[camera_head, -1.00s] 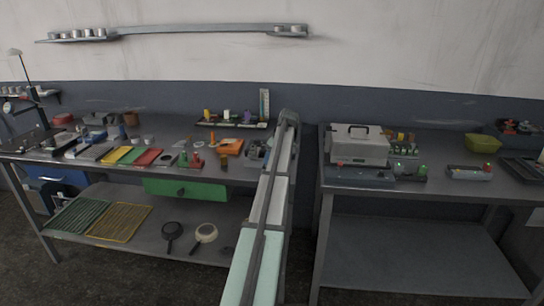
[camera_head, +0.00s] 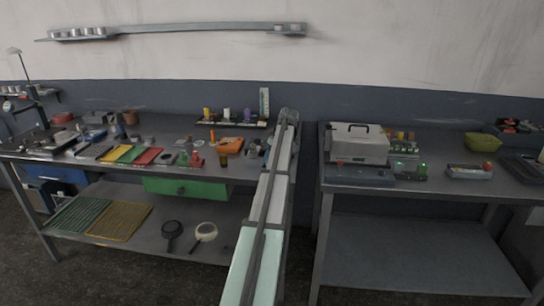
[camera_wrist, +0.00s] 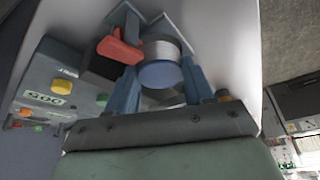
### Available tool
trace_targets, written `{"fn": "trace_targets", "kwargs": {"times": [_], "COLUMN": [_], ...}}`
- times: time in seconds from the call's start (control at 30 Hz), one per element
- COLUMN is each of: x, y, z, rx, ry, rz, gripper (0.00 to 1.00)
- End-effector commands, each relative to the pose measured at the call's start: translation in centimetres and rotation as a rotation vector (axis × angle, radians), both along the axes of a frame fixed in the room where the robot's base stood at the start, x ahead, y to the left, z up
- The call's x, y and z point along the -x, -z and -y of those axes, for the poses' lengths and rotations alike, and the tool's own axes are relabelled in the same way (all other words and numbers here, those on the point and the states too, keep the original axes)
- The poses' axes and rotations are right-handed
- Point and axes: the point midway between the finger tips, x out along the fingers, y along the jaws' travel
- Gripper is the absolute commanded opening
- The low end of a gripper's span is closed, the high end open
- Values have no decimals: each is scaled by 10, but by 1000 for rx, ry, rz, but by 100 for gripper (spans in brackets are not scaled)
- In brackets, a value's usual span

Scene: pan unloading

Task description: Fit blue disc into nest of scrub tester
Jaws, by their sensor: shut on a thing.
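In the wrist view a blue disc (camera_wrist: 160,75) shows its round blue face, with a silver cylindrical part directly behind it. My gripper (camera_wrist: 161,66) has its two blue-grey fingers on either side of the disc and is shut on it. A red clamp-like part (camera_wrist: 120,46) is close to the left of the silver part. In the head view my arm hides the disc and the gripper tips. I cannot pick out the scrub tester or its nest with certainty, nor tell whether the disc touches a nest.
A grey box with coloured knobs (camera_wrist: 48,82) is close on the left in the wrist view. In the head view the left bench (camera_head: 80,165) is crowded with small parts. The right bench (camera_head: 420,187) holds a pale machine with a handle (camera_head: 358,146) and a yellow-green bowl (camera_head: 482,142).

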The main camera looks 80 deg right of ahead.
Motion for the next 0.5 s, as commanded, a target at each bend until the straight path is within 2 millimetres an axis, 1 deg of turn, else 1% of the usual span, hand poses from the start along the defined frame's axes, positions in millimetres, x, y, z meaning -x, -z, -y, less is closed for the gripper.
{"fn": "trace_targets", "kwargs": {"times": [0.5], "x": [0], "y": [4], "z": [0], "rx": [0], "ry": [0], "rz": [0], "gripper": [17]}}
